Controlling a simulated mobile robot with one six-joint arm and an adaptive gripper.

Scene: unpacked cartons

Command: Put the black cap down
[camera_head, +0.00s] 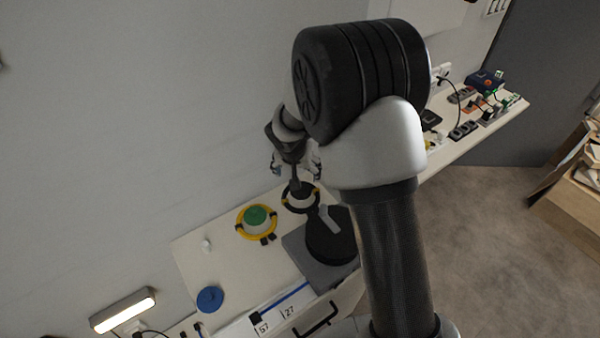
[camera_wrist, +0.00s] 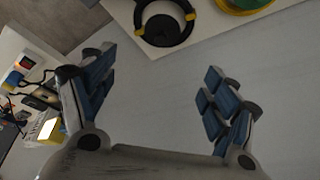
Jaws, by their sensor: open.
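My gripper (camera_head: 296,165) is over the table (camera_head: 195,262), above a black ring with yellow clips (camera_head: 301,205). In the wrist view my gripper (camera_wrist: 160,100) has its two blue-padded fingers wide apart, with nothing between them. The black ring (camera_wrist: 182,8) shows at the top of that view, apart from the fingers. A flat black disc, which looks like the black cap (camera_wrist: 163,30), lies within the ring. In the head view my gripper partly hides this spot, so I cannot tell how the cap sits there.
A green round piece (camera_head: 256,216) sits in a yellow ring left of the black one. A blue disc (camera_head: 210,299) lies nearer the front-left. A large black round object (camera_head: 328,240) stands on a grey plate (camera_head: 297,245). Several small devices (camera_head: 488,105) crowd the table's far right.

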